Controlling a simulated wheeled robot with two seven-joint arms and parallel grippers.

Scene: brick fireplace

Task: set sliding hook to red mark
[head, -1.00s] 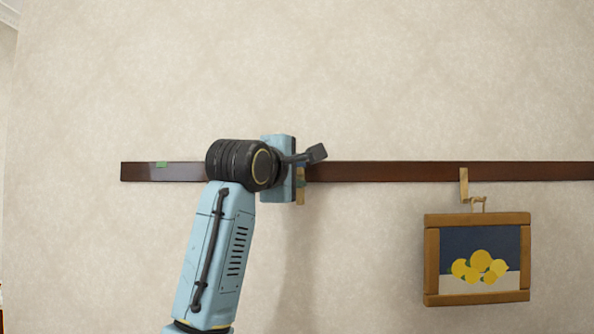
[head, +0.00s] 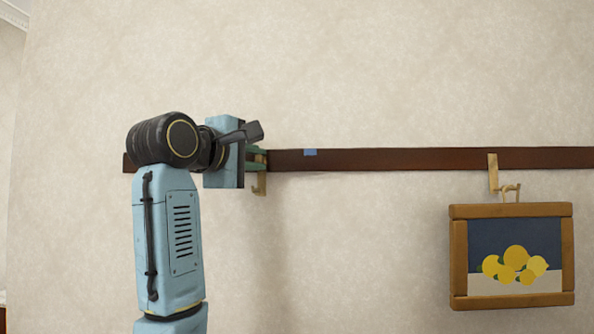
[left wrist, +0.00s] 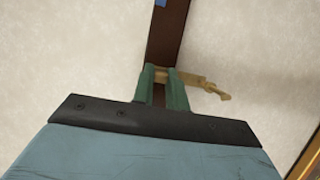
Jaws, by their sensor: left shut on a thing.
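A dark wooden rail (head: 420,158) runs along the wall. A brass hook (head: 260,184) sits on it, left of a small blue mark (head: 310,152). My left gripper (head: 256,157) is shut on this hook, its green fingers at the rail. In the left wrist view the fingers (left wrist: 162,88) close around the hook (left wrist: 194,77) on the rail (left wrist: 166,38), with the blue mark (left wrist: 162,3) at the top edge. I see no red mark; my arm hides part of the rail's left end. My right gripper is not in view.
A second hook (head: 493,172) on the rail to the right carries a framed picture of lemons (head: 511,258). The rail between the blue mark and that hook is clear. The wall around is bare.

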